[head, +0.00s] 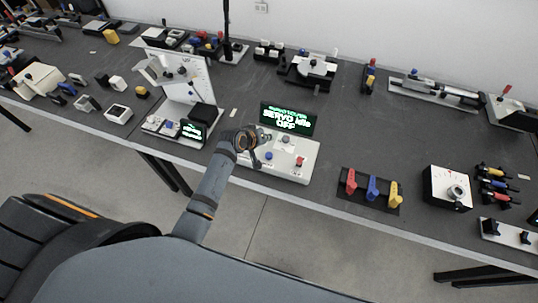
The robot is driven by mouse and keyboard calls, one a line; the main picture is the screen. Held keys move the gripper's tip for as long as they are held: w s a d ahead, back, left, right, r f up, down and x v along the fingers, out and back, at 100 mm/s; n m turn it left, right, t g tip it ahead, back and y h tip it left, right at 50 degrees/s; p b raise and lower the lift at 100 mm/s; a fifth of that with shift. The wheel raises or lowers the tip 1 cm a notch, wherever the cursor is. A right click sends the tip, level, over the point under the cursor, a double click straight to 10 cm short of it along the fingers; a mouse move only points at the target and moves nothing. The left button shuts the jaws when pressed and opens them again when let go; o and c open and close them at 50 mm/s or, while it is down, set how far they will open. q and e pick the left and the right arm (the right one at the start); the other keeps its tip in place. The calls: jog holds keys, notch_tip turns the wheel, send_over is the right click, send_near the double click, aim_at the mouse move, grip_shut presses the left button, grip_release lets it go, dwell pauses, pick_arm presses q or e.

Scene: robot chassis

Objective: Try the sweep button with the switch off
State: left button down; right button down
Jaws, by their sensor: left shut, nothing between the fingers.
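A white control box (299,172) stands near the table's front edge. Its black screen (288,119) reads "SERVO Idle OFF" in green and white, with a blurred line above. On its top I see a blue button (268,156), a red switch lever (299,161) and a small dark knob (285,140). Which control is the sweep button cannot be read from labels. My left gripper (254,158) is shut and empty over the box's left end, left of the blue button. It hides that end of the box; contact cannot be told. My right gripper is not in view.
A white stand with a small screen (193,130) is close on the left. To the right are a rack of red, blue and yellow handles (372,188) and a white dial box (447,188). Dark tabletop behind the screen is partly clear.

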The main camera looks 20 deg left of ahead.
aim_at(267, 156)
pick_arm(q)
notch_tip(267, 156, down, 8)
jog(key=b, duration=0.7)
jog(key=shift+b, duration=0.4)
jog(key=shift+f, duration=0.35)
jog(key=shift+f, duration=0.1)
dwell(0.3)
jog(key=shift+f, duration=0.3)
jog(key=shift+f+b, duration=0.4)
jog(key=shift+f, duration=0.15)
dwell(0.6)
dwell(0.3)
jog(key=shift+r+p, duration=0.95)
jog(key=shift+p, duration=0.15)
